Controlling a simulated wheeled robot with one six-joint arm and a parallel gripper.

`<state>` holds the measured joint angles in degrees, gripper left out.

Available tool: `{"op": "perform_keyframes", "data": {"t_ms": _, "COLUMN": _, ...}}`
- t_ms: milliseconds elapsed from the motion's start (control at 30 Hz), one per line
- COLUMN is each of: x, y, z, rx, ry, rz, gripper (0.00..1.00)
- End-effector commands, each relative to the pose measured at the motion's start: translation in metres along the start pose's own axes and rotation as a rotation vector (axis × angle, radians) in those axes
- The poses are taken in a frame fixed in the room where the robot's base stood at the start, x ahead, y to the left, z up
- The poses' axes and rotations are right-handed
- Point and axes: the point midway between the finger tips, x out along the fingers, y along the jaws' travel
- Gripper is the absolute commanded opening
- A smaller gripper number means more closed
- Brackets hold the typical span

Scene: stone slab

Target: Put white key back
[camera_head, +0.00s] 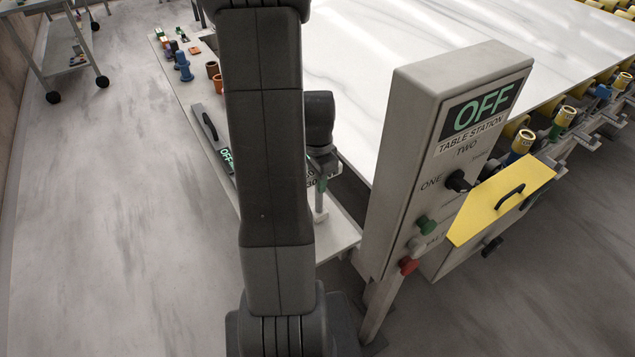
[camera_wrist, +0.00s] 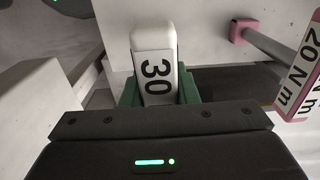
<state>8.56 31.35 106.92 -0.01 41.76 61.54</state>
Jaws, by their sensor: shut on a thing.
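The white key (camera_wrist: 153,32), a white handle with a "30" label, sits between the green finger pads of my gripper (camera_wrist: 158,92) in the wrist view. My gripper is shut on it. The key's lower end is hidden behind the gripper body in this view. In the head view my gripper (camera_head: 321,168) hangs over the narrow side table, partly behind my arm. A pale rod (camera_head: 319,205) with a part of a "30" label above it shows below the gripper. A pink-ended tool with a "20 N m" label (camera_wrist: 300,62) is to the right in the wrist view, apart from the white key.
A grey control post (camera_head: 430,160) reading "OFF" stands right of my gripper. The white stone slab (camera_head: 360,60) lies behind. The side table (camera_head: 338,238) carries a dark-handled tool (camera_head: 209,126) and several small coloured parts. A yellow-topped box (camera_head: 495,205) is at right.

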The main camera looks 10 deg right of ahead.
Motion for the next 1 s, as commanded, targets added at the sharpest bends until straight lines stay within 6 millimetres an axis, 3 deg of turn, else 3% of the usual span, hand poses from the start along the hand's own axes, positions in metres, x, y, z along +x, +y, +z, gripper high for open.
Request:
{"op": "perform_keyframes", "data": {"t_ms": 133, "x": 0.014, "y": 0.0, "z": 0.0, "rx": 0.0, "ry": 0.0, "rz": 0.0, "gripper": 0.0}}
{"op": "perform_keyframes", "data": {"t_ms": 533, "x": 0.02, "y": 0.0, "z": 0.0, "rx": 0.0, "ry": 0.001, "rz": -0.001, "gripper": 0.0}}
{"op": "perform_keyframes", "data": {"t_ms": 567, "x": 0.019, "y": 0.0, "z": 0.0, "rx": 0.0, "ry": 0.0, "rz": -0.001, "gripper": 0.31}}
{"op": "perform_keyframes", "data": {"t_ms": 667, "x": 0.018, "y": 0.0, "z": 0.0, "rx": 0.0, "ry": 0.0, "rz": -0.001, "gripper": 0.49}}
{"op": "perform_keyframes", "data": {"t_ms": 1000, "x": 0.015, "y": 0.0, "z": 0.0, "rx": 0.0, "ry": 0.0, "rz": -0.001, "gripper": 0.49}}
